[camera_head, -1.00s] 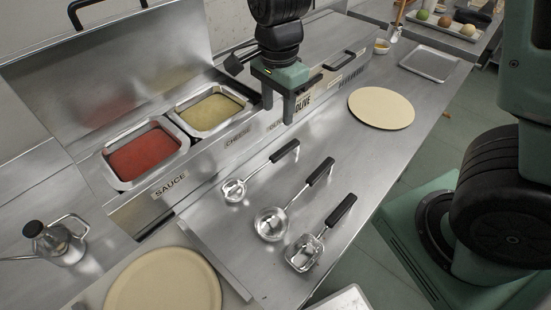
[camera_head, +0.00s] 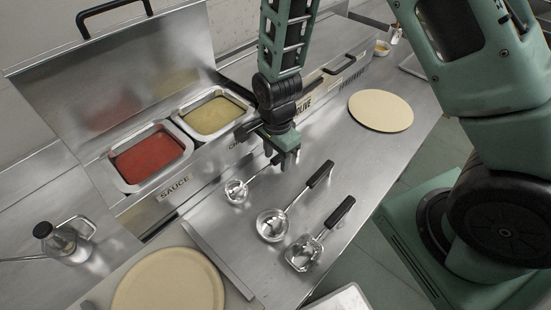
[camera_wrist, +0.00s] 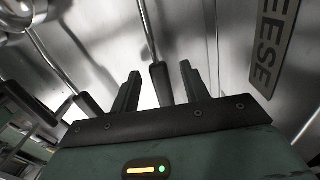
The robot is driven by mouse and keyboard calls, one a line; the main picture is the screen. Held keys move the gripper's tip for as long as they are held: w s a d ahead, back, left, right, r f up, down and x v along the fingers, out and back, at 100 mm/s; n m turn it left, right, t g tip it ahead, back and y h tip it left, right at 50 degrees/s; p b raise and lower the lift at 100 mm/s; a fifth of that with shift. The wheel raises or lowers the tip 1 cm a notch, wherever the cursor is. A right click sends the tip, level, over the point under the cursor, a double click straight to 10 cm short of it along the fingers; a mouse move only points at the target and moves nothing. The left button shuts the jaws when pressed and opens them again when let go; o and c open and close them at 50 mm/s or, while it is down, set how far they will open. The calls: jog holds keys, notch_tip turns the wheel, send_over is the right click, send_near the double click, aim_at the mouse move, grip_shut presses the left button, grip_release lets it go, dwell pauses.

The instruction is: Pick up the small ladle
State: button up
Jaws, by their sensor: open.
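The small ladle (camera_head: 236,191) lies leftmost of three utensils on the steel counter, its bowl toward the front left. My gripper (camera_head: 285,162) is over its handle end and hides most of the black grip in the head view. In the wrist view, the black handle (camera_wrist: 160,84) lines up between the two open fingers of my gripper (camera_wrist: 160,73), with its steel shaft running up out of the frame. I cannot tell how far down the fingers reach around it. Nothing is held.
A larger round ladle (camera_head: 272,226) and a square-headed utensil (camera_head: 303,254) lie just to the right. Behind are bins of red sauce (camera_head: 150,156) and yellow cheese (camera_head: 212,116). Flat discs lie at the front left (camera_head: 170,285) and back right (camera_head: 381,111).

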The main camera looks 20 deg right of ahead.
jog(key=shift+f, duration=0.75)
grip_shut()
